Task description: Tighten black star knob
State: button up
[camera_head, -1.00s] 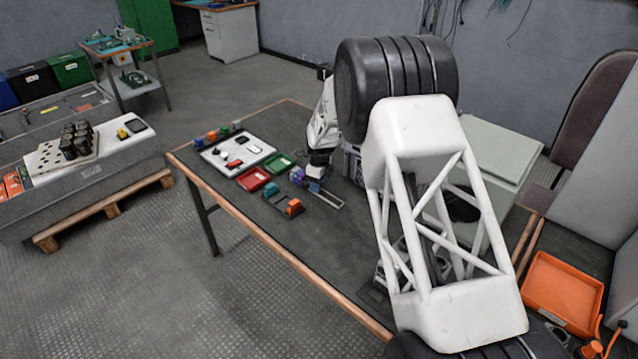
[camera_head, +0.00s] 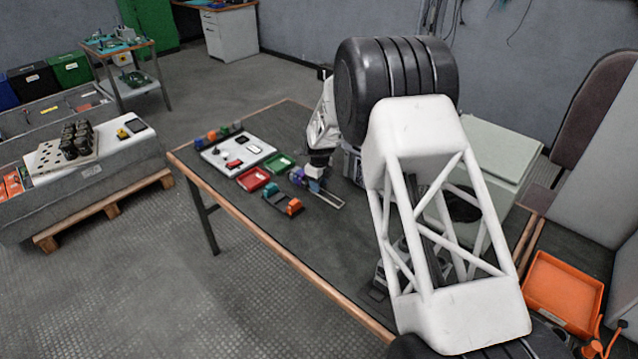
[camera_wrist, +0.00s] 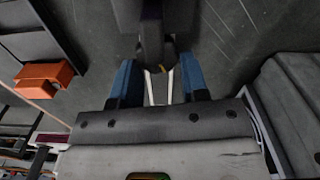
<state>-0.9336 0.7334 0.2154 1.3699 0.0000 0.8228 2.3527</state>
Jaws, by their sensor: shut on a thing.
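In the head view my gripper (camera_head: 314,186) is low over the workbench, beside a small purple part and at the near end of a slotted metal bar (camera_head: 328,199). In the wrist view the two blue fingers of my gripper (camera_wrist: 160,80) stand on either side of a dark part (camera_wrist: 152,40) and pale metal strips. The gripper is shut on this dark part. I cannot make out a star shape, so I cannot tell whether it is the black star knob. My own arm hides much of the bench's right side in the head view.
Red (camera_head: 253,179) and green (camera_head: 279,163) trays and a white board (camera_head: 236,152) with small parts lie further left. A pale cabinet (camera_head: 485,155) and an orange bin (camera_head: 562,291) are at the right. The bench's near-left strip is clear.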

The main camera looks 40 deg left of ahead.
jog(key=shift+m, duration=0.3)
jog(key=shift+s+m, duration=0.1)
jog(key=shift+m, duration=0.5)
jog(key=shift+s+m, duration=0.1)
jog(key=shift+m, duration=0.8)
jog(key=shift+s+m, duration=0.1)
jog(key=shift+m, duration=0.7)
jog(key=o, duration=0.8)
